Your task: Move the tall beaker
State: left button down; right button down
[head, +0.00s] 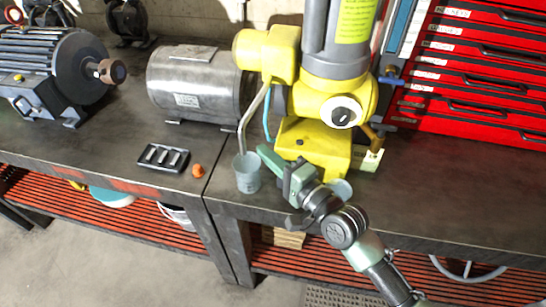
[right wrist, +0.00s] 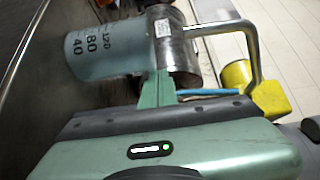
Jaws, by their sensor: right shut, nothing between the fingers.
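A grey-blue beaker (head: 247,172) stands upright near the front edge of the workbench, just under the end of a bent metal pipe. The right wrist view shows it large and turned sideways, with the dark marks 120, 80 and 40 (right wrist: 100,52). My right gripper (head: 266,156) is shut and empty, its green fingertips close to the beaker's right side. The closed fingers also show in the right wrist view (right wrist: 158,90); I cannot tell if they touch the beaker. A second grey-blue round object (head: 341,188) is partly hidden behind my right wrist. My left gripper is not in view.
A yellow and grey machine (head: 325,95) with the pipe (head: 254,112) stands behind the gripper. A steel motor (head: 195,82), a blue-grey motor (head: 50,62), a black tray (head: 163,158) and an orange piece (head: 198,171) are left. Red drawers (head: 465,70) stand back right; the right benchtop is clear.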

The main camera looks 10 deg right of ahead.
jog(key=shift+s+a+r+p, duration=0.15)
jog(key=shift+s+a+p, duration=0.25)
jog(key=shift+s+p, duration=0.25)
jog(key=shift+s+a, duration=0.1)
jog(key=shift+a, duration=0.1)
